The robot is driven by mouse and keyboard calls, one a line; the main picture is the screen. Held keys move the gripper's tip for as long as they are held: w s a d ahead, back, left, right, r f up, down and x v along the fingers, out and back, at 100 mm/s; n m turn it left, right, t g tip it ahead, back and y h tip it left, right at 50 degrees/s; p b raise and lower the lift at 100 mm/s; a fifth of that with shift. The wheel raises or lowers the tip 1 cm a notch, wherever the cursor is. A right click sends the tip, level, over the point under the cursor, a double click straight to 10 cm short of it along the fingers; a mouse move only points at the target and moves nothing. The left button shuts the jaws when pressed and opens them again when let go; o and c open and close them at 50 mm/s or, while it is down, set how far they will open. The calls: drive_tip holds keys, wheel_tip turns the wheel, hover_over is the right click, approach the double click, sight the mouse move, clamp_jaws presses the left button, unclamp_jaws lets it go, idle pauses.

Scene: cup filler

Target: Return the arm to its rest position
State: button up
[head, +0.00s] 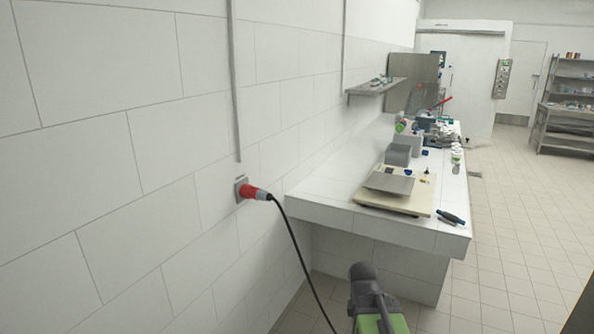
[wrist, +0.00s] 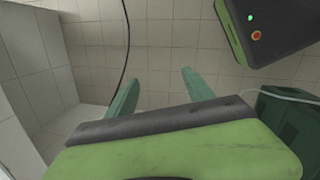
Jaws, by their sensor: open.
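My gripper (wrist: 160,77) shows in the wrist view with its two green fingers spread apart. Nothing is between them; bare tiles lie beyond. A green and dark grey part of my arm (head: 377,303) stands at the bottom of the head view, in front of the counter's near end. The fingers are not clearly visible in the head view.
A red plug (head: 257,193) sits in the wall socket, and its black cable (head: 303,262) hangs down to the left of my arm. The white tiled counter (head: 335,198) carries a scale (head: 393,201) and several small items. Open floor (head: 520,230) lies to the right.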

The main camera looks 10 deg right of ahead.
drive_tip(key=s+a+m+g+y, duration=0.1)
drive_tip(key=s+a+m+y, duration=0.1)
drive_tip(key=a+m, duration=0.7)
drive_tip(key=shift+s+a+r+m, duration=0.3)
drive_tip(key=shift+s+m, duration=0.55)
drive_tip(key=shift+m, duration=1.75)
drive_tip(key=shift+f, duration=0.1)
